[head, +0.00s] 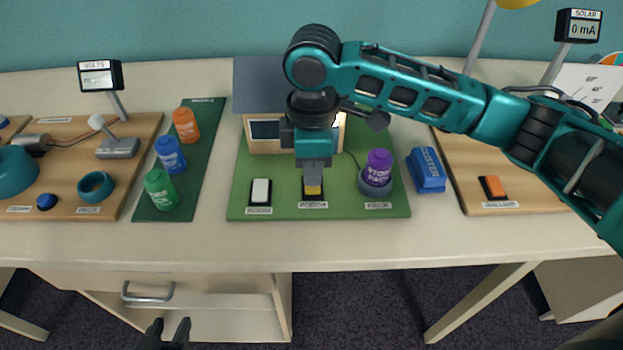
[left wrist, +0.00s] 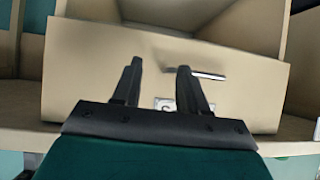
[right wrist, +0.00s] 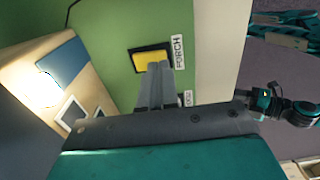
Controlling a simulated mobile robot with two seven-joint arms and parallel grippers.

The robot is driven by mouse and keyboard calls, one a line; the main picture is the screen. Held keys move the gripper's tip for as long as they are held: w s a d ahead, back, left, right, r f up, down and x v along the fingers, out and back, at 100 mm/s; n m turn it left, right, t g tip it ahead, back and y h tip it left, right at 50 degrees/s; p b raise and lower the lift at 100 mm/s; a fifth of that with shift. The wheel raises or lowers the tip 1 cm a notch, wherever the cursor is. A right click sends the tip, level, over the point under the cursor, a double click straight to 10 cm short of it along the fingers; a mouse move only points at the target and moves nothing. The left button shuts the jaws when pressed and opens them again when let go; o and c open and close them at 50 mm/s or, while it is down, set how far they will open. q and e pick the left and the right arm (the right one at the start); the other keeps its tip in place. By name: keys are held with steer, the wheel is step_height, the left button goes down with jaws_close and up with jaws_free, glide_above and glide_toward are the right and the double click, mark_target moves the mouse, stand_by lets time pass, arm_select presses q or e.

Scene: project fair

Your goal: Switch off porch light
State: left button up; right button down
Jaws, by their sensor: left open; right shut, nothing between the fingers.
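The yellow porch switch (head: 313,190), labelled PORCH, sits on the green board (head: 235,203) in front of a small model house (head: 262,133). It also shows in the right wrist view (right wrist: 153,60). My right gripper (head: 314,183) is shut and empty, pointing down at the switch. Its fingertips (right wrist: 155,72) overlap the switch's edge in the right wrist view; I cannot tell whether they touch it. A lamp glows on the house (right wrist: 38,86), partly hidden by my arm in the head view. My left gripper (head: 168,333) is open and empty, low before the desk.
A white switch (head: 260,191) is left of the porch switch. A purple bottle (head: 378,167) stands in a round holder to its right. A blue duster (head: 427,170) lies beyond the board. A drawer front with a handle (head: 148,293) is near my left gripper.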

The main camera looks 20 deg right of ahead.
mark_target(313, 189)
steer(key=shift+f, duration=0.45)
stand_by(0.4)
steer(key=shift+f, duration=0.55)
step_height(313, 189, up, 3)
steer(key=p, duration=0.3)
steer(key=shift+f, duration=0.1)
steer(key=shift+r+p, duration=0.9)
steer(key=shift+r, duration=1.25)
